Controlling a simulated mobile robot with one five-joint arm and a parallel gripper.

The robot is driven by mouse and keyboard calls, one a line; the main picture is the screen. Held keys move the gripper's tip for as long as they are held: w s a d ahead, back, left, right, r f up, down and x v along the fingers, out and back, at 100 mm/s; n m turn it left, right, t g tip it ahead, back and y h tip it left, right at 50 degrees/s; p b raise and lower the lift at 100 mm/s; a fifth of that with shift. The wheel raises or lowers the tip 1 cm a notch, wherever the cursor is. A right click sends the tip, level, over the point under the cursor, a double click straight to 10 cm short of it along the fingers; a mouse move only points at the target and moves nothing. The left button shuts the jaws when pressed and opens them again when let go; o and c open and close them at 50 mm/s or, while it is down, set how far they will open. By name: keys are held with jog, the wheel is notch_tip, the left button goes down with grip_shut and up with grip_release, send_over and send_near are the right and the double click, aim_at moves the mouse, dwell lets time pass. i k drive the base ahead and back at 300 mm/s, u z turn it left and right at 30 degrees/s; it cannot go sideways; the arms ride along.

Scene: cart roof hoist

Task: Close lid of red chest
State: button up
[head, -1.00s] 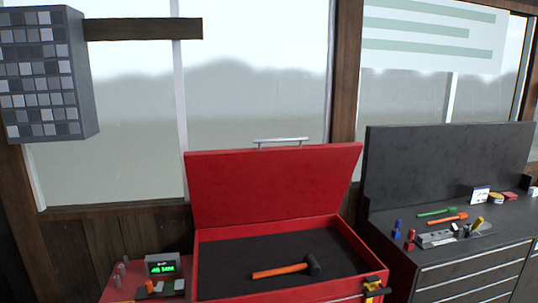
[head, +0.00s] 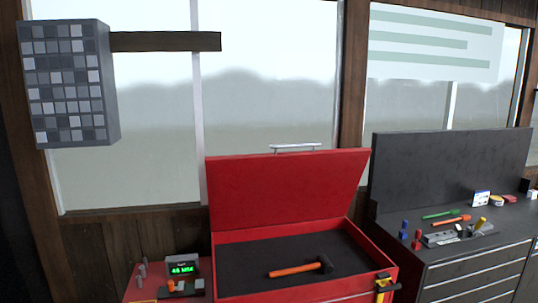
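The red chest (head: 226,251) stands at the lower middle of the head view. Its lid (head: 285,188) is raised and leans back, with a metal handle (head: 296,147) on its top edge. A hammer with an orange handle (head: 295,270) and dark head lies on the dark floor inside the chest. A yellow and black object (head: 382,287) is at the chest's front right corner; I cannot tell what it is. My gripper is not in view.
A small red surface (head: 139,289) with a green-lit display (head: 182,268) stands left of the chest. A black workbench (head: 440,252) with tools stands close on the right. A grey gridded box (head: 68,85) hangs upper left.

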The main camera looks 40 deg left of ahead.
aim_at(252, 190)
jog(key=u, duration=1.3)
jog(key=i, duration=0.9)
jog(key=z, duration=0.05)
